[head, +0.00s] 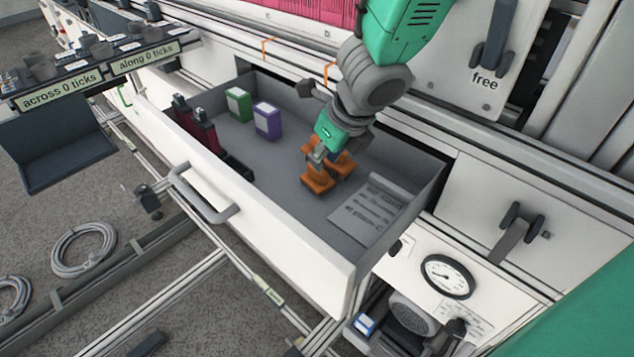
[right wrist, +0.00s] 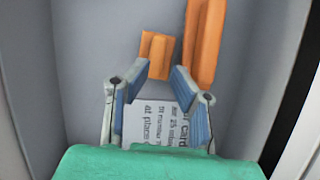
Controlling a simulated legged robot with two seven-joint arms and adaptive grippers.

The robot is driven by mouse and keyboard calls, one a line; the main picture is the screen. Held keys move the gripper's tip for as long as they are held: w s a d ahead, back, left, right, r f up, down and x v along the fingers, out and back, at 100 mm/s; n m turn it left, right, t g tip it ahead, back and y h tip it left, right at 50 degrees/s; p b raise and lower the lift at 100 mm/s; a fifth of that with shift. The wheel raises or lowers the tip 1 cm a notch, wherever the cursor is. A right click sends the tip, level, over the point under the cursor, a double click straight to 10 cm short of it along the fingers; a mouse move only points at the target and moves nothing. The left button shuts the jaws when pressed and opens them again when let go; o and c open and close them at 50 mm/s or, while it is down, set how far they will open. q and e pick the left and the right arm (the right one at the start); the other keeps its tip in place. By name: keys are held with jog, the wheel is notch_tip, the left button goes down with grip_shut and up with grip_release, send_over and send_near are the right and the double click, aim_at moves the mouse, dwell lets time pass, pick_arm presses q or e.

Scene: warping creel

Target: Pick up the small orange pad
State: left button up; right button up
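An open white drawer (head: 265,226) with a grey inside holds orange pads. In the right wrist view a small orange pad (right wrist: 157,54) lies just beyond my right gripper (right wrist: 160,80), roughly in line with the gap between its fingers. A larger, longer orange pad (right wrist: 204,40) lies to its right. The fingers are apart with no pad between them. In the head view my right gripper (head: 318,157) reaches down into the drawer over the orange pads (head: 317,181) and partly hides them. I cannot tell there which is the small one. My left gripper is not in view.
A printed card (head: 368,211) lies in the drawer near the pads and shows below the fingers in the wrist view. A green box (head: 238,104), a purple box (head: 267,121) and red-black items (head: 205,130) stand farther left. The drawer walls surround the gripper.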

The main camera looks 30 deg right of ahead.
aim_at(318, 177)
jog(key=b+x, duration=0.2)
jog(key=x, duration=0.3)
jog(key=shift+w+a, duration=0.1)
jog(key=shift+a, duration=0.1)
jog(key=shift+a+r, duration=0.1)
jog(key=shift+r, duration=0.05)
grip_shut()
